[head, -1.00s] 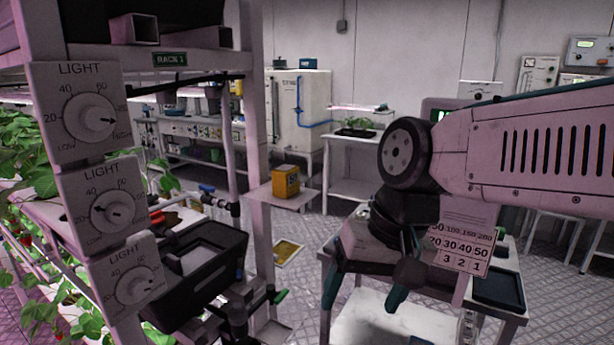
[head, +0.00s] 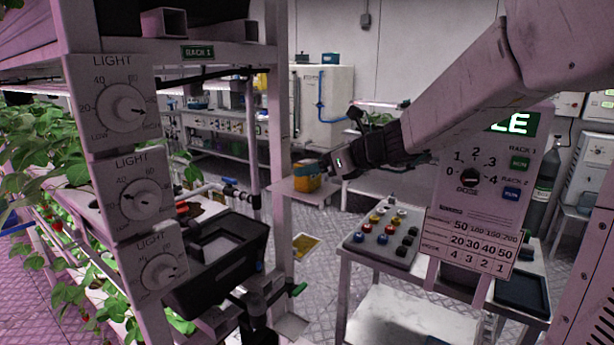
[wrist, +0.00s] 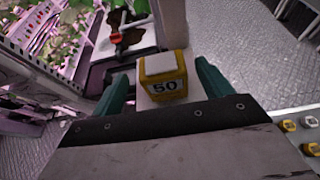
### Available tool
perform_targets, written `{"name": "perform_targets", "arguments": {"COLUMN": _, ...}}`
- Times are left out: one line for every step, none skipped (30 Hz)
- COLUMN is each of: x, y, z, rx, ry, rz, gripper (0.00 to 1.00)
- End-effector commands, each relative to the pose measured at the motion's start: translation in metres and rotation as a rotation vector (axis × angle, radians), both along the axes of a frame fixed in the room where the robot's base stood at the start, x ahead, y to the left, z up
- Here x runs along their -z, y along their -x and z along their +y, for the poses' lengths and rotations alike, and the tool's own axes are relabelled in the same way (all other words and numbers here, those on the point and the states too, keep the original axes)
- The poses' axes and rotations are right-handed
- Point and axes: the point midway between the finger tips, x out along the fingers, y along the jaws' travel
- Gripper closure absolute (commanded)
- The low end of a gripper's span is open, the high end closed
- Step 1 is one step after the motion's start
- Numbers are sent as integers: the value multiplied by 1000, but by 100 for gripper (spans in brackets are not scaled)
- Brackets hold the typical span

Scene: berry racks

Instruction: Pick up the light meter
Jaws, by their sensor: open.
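The light meter is a yellow box (head: 308,185) with a pale top, standing on a small shelf (head: 328,190) at the rack post. The wrist view shows the meter (wrist: 163,88) with a dark "50" on its face. My gripper (head: 304,168) is open. In the wrist view its two teal fingers (wrist: 160,78) stand one on each side of the meter, with gaps visible. In the head view the gripper covers part of the meter's upper side.
The rack post (head: 280,120) rises right beside the shelf. Three LIGHT dials are at left, near a black tray (head: 255,248). A table with a panel of coloured knobs (head: 385,238) stands right of the shelf, with a dose panel (head: 480,200) in front.

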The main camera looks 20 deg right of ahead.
Motion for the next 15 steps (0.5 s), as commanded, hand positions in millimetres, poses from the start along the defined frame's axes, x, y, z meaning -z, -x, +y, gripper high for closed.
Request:
{"name": "perform_targets", "arguments": {"x": 1, "y": -4, "z": 2, "rx": -2, "ry": 0, "rz": 0, "gripper": 22}}
{"name": "perform_targets", "arguments": {"x": 2, "y": -6, "z": 4, "rx": -2, "ry": 0, "rz": 1, "gripper": 22}}
{"name": "perform_targets", "arguments": {"x": 3, "y": -11, "z": 7, "rx": -3, "ry": 0, "rz": 1, "gripper": 22}}
{"name": "perform_targets", "arguments": {"x": 4, "y": -15, "z": 9, "rx": -3, "ry": 0, "rz": 1, "gripper": 22}}
{"name": "perform_targets", "arguments": {"x": 5, "y": -19, "z": 11, "rx": -3, "ry": 0, "rz": 1, "gripper": 22}}
{"name": "perform_targets", "arguments": {"x": 7, "y": -25, "z": 15, "rx": -4, "ry": 0, "rz": 3, "gripper": 22}}
{"name": "perform_targets", "arguments": {"x": 9, "y": -28, "z": 18, "rx": -5, "ry": 0, "rz": 3, "gripper": 22}}
{"name": "perform_targets", "arguments": {"x": 10, "y": -32, "z": 20, "rx": -3, "ry": 0, "rz": 1, "gripper": 22}}
{"name": "perform_targets", "arguments": {"x": 12, "y": -35, "z": 22, "rx": -4, "ry": 1, "rz": 0, "gripper": 22}}
{"name": "perform_targets", "arguments": {"x": 13, "y": -37, "z": 24, "rx": -4, "ry": 1, "rz": 0, "gripper": 22}}
{"name": "perform_targets", "arguments": {"x": 13, "y": -39, "z": 25, "rx": -3, "ry": 1, "rz": 0, "gripper": 22}}
{"name": "perform_targets", "arguments": {"x": 13, "y": -39, "z": 25, "rx": -3, "ry": 1, "rz": -1, "gripper": 22}}
{"name": "perform_targets", "arguments": {"x": 13, "y": -40, "z": 25, "rx": -2, "ry": 1, "rz": -1, "gripper": 22}}
{"name": "perform_targets", "arguments": {"x": 13, "y": -40, "z": 25, "rx": -2, "ry": 1, "rz": -1, "gripper": 22}}
{"name": "perform_targets", "arguments": {"x": 13, "y": -39, "z": 25, "rx": -1, "ry": 1, "rz": -1, "gripper": 22}}
